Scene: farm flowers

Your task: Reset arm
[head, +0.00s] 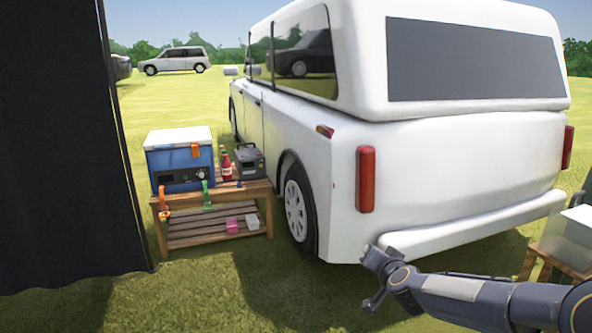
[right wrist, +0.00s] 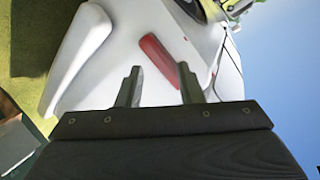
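My right arm comes in from the right in the head view, in front of the white van's rear bumper. My right gripper (head: 372,303) is at its far end, low over the grass. In the right wrist view the two fingers of the right gripper (right wrist: 160,70) stand apart with nothing between them. The van's white body and red tail light (right wrist: 160,60) show behind the fingers. My left arm and gripper are not in the head view.
The white van (head: 440,160) fills the middle and right. A wooden table (head: 213,218) holds a blue cooler (head: 178,165), a red bottle (head: 226,167) and a grey box (head: 250,162). A dark curtain (head: 60,140) hangs at left. A white box (head: 570,240) stands far right.

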